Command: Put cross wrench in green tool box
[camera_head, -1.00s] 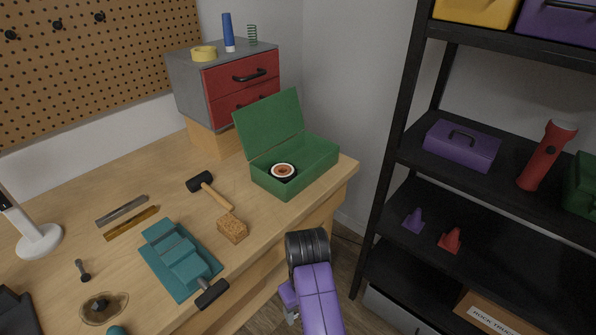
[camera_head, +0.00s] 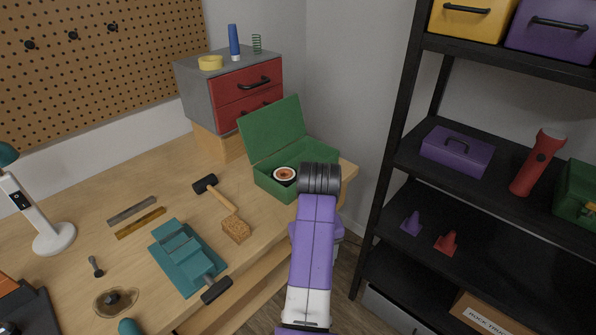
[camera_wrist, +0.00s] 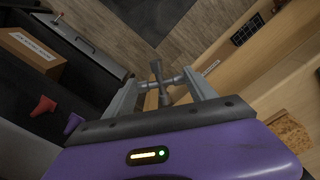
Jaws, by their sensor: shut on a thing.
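The cross wrench (camera_wrist: 158,82) is a grey metal cross. In the wrist view it sits between the two fingers of my gripper (camera_wrist: 164,84), which is shut on it. In the head view my arm hides the gripper and the wrench. The green tool box (camera_head: 272,187) stands at the right end of the workbench with its lid (camera_head: 271,132) open and tilted back. A round tape-like roll (camera_head: 285,174) is inside it. My arm's dark wrist section covers the box's right front part in the head view.
A teal vise (camera_head: 185,258), a tan block (camera_head: 236,229) and a mallet (camera_head: 218,192) lie on the workbench (camera_head: 150,190) left of the box. A grey and red drawer unit (camera_head: 230,88) stands behind it. A black shelf (camera_head: 470,195) rises to the right.

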